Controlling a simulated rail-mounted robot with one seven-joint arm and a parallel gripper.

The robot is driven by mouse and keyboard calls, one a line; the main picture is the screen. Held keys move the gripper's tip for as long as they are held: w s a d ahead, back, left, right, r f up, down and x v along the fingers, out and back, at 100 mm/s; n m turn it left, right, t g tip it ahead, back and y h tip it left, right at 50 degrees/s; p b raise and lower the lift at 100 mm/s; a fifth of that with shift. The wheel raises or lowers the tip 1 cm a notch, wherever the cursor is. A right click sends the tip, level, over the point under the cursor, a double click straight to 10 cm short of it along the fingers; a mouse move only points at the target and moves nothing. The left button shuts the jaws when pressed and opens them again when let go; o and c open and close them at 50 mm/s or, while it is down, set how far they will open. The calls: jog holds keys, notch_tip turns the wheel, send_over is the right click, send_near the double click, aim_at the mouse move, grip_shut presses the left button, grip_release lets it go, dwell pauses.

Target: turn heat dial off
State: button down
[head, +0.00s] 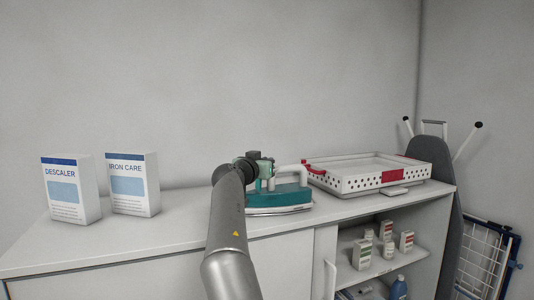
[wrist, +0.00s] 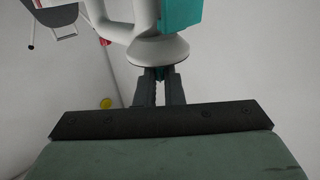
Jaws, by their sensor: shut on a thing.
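The iron (head: 290,195) stands on the white counter, teal below with a white handle (head: 289,171). My gripper (head: 268,171) is at its left end, over the teal body, and partly covers it. In the wrist view my gripper (wrist: 160,80) has its two fingers close together, shut on the small heat dial (wrist: 160,73), of which only a dark teal bit shows between the fingertips. A round white base (wrist: 158,50) of the iron lies just beyond the tips. The dial's marks and its setting are hidden.
A white perforated tray (head: 345,184) with a red label stands right of the iron. Descaler (head: 72,190) and iron care (head: 132,185) boxes stand at the left. An ironing board (head: 452,215) leans at the right. The counter between boxes and arm is clear.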

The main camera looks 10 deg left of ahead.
jog(key=shift+w+a+r+m+g+h+p, duration=0.2)
jog(key=shift+m+g+h+p, duration=0.6)
jog(key=shift+p, duration=1.55)
jog(key=shift+a+r+m+g+h+p, duration=0.2)
jog(key=shift+m+h+p, duration=0.4)
jog(key=shift+h+p, duration=1.15)
jog(key=m+p, duration=0.1)
jog(key=p, duration=0.4)
jog(key=shift+f+g, duration=0.15)
jog(key=shift+g, duration=0.25)
jog(key=shift+f+m+g+h+p, duration=0.3)
jog(key=shift+h+p, duration=0.15)
jog(key=shift+p, duration=0.3)
jog(key=c, duration=1.5)
grip_release()
jog(key=shift+w+d, duration=0.1)
jog(key=shift+c, duration=0.2)
jog(key=b+v, duration=0.8)
jog(key=v, duration=0.9)
jog(key=shift+s, duration=0.25)
